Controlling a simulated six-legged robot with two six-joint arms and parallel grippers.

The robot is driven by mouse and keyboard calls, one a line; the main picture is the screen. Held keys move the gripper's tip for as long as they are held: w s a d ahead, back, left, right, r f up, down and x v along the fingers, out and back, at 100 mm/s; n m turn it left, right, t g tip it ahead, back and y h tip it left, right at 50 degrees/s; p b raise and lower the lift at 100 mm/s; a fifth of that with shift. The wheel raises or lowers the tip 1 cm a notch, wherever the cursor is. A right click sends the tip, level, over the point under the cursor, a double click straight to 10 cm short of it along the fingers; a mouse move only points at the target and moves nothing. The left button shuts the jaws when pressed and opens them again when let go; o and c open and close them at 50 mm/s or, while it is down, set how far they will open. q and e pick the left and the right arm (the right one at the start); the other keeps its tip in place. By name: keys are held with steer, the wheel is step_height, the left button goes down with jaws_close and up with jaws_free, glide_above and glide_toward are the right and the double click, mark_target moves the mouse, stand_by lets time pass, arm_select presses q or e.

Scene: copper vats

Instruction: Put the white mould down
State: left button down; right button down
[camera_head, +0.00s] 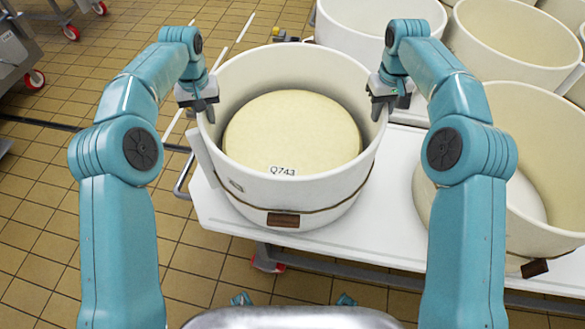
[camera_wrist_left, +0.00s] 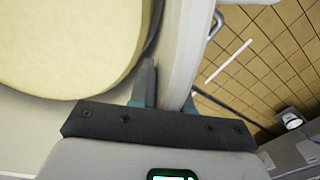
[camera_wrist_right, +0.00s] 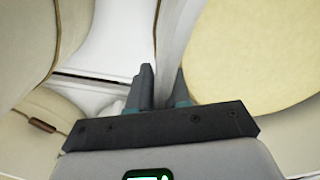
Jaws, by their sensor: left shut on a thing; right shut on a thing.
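The white mould (camera_head: 300,194) is a round, open tub with a brown band and a brown block low on its front. A pale yellow cheese (camera_head: 292,130) marked Q743 sits inside it. The mould is upright over the left end of a white table; I cannot tell whether its base touches the top. My left gripper (camera_head: 207,108) is shut on the left rim, with a finger on each side of the wall (camera_wrist_left: 188,60). My right gripper (camera_head: 378,107) is shut on the right rim, which also shows in the right wrist view (camera_wrist_right: 176,50).
The white table (camera_head: 232,222) stands on a wheeled frame, with bare top in front of the mould. Another open mould (camera_head: 440,205) stands close on the right, and several more stand behind. Tiled floor (camera_head: 45,200) lies to the left, with wheeled equipment at the far left.

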arm_select(q)
steer(key=shift+d+f, duration=0.15)
steer(key=shift+f, duration=0.3)
arm_select(e)
steer(key=shift+a+f, duration=0.15)
steer(key=shift+f, duration=0.25)
arm_select(q)
steer(key=c, duration=1.4)
jaws_free()
steer(key=shift+f+b, duration=0.1)
steer(key=shift+b, duration=0.2)
arm_select(e)
steer(key=c, duration=1.4)
jaws_free()
steer(key=shift+f, duration=0.1)
arm_select(q)
steer(key=o, duration=0.3)
steer(key=shift+s, duration=0.1)
arm_select(e)
steer(key=o, duration=0.3)
steer(key=shift+s, duration=0.1)
